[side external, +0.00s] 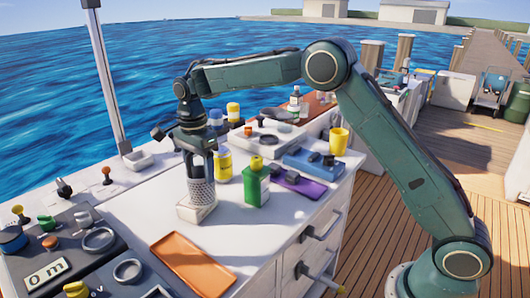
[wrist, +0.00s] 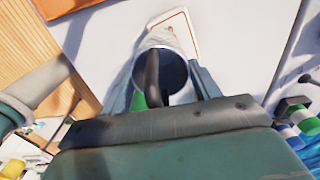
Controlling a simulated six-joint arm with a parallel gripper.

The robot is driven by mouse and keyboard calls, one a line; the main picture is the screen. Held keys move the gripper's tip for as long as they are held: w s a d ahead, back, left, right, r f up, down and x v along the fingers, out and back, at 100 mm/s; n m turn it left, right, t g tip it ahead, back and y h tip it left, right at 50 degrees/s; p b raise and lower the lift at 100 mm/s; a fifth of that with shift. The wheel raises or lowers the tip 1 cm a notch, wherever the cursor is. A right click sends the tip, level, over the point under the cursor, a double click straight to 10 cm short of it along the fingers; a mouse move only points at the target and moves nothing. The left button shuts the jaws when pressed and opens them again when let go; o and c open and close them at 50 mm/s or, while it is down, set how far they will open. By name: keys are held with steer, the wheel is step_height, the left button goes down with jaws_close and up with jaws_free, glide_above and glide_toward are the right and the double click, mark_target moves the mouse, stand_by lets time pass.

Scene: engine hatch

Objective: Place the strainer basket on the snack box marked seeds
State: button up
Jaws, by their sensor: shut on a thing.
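The strainer basket (side external: 202,192) is a grey perforated metal cylinder, upright below my gripper (side external: 198,168). My gripper is shut on it near its top. In the wrist view the basket (wrist: 172,66) shows from above as a round dark opening with a dark curved handle, between the fingers. A small white box (side external: 197,212) is directly under the basket on the white worktop. In the wrist view the box (wrist: 180,27) shows a white top with an orange outline, partly hidden by the basket. I cannot read its marking, nor tell whether the basket touches it.
A green bottle (side external: 256,183) stands close to the right, with a yellow-labelled jar (side external: 223,163) behind the basket. An orange tray (side external: 192,262) lies in front. A purple tray (side external: 299,187) and a blue tray (side external: 312,163) lie farther right. Dark instrument panels fill the left.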

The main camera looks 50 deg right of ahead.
steer(key=shift+f, duration=0.1)
steer(key=o, duration=1)
step_height(320, 180, up, 12)
steer(key=shift+f, duration=0.15)
steer(key=shift+r, duration=0.25)
stand_by(0.5)
